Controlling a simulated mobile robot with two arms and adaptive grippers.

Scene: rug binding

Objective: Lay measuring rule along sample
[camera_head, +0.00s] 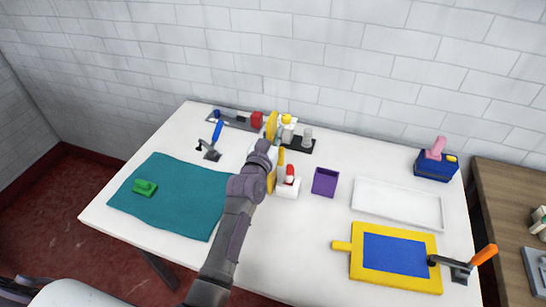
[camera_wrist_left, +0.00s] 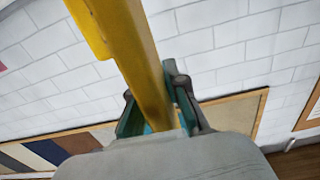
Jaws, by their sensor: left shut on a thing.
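My left gripper (camera_head: 268,152) is over the back middle of the white table, shut on a yellow bar that looks like the measuring rule (camera_head: 271,125). In the left wrist view, the rule (camera_wrist_left: 128,45) runs up and left from between the fingers of the left gripper (camera_wrist_left: 158,108). In the head view the gripper and arm hide its middle. A teal cloth (camera_head: 190,196), probably the sample, lies flat at the left of the table, apart from the rule. A green block-like piece (camera_head: 145,187) sits on it. My right gripper is not in view.
A white holder with a red top (camera_head: 288,185) and a purple box (camera_head: 325,182) stand near the gripper. Blue-handled tool (camera_head: 216,134) lies behind the cloth. At the right are a white tray (camera_head: 398,205), a yellow-framed blue board (camera_head: 395,255) and an orange-handled tool (camera_head: 484,255).

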